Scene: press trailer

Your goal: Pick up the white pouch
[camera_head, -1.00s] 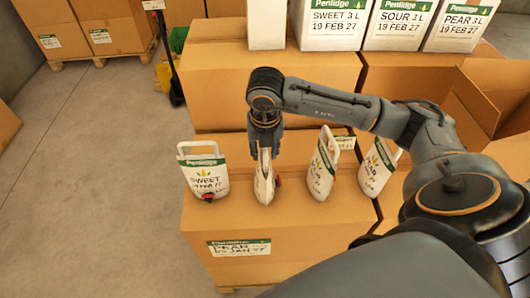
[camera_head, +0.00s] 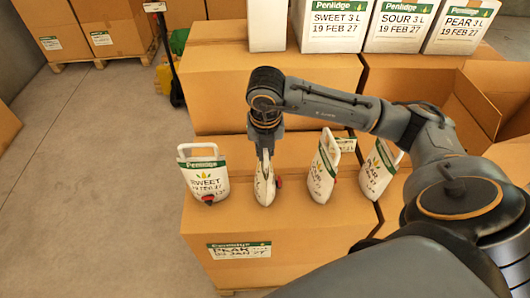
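Several white pouches with green labels and red taps stand in a row on a cardboard box (camera_head: 310,225). The second white pouch from the left (camera_head: 264,188) is seen edge-on, its red tap facing right. My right gripper (camera_head: 265,152) points down from above, its fingers shut on the top of this pouch. The pouch still stands on the box top. The pouch at the far left (camera_head: 205,178) faces me and reads SWEET. Two more pouches, a tilted one (camera_head: 322,172) and one partly behind my arm (camera_head: 376,172), stand to the right. My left gripper is out of view.
A taller cardboard box (camera_head: 270,95) stands right behind the row, with white Penlidge cartons (camera_head: 330,25) on top. An open box (camera_head: 490,100) is at the right. Bare floor (camera_head: 90,180) lies to the left.

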